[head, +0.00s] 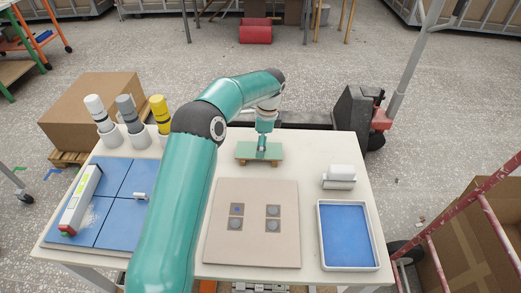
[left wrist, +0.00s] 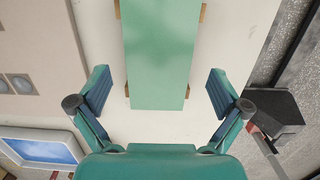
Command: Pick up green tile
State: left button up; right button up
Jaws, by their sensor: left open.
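The green tile (head: 244,151) lies flat at the back middle of the white table, on a small wooden support. In the left wrist view the tile (left wrist: 158,50) is a plain pale-green rectangle running up out of the frame, with bits of the wood showing at its sides. My left gripper (head: 262,148) is over the tile, pointing down. In the left wrist view its fingers (left wrist: 158,86) are open, one on each side of the tile's near end, with gaps to both edges. Whether the fingertips are down at tile height is unclear. My right gripper is not in view.
A beige board (head: 250,252) with several small squares lies in front. A blue tray (head: 347,236) and a white block (head: 340,177) are at right. Blue tiles (head: 118,180) with a level (head: 80,200) are at left. Capped tubes (head: 128,112) stand behind these.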

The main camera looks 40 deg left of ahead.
pick_arm(q)
jog(key=shift+f, duration=0.8)
jog(key=c, duration=1.2)
jog(key=shift+r, duration=0.1)
jog(key=shift+c, duration=0.3)
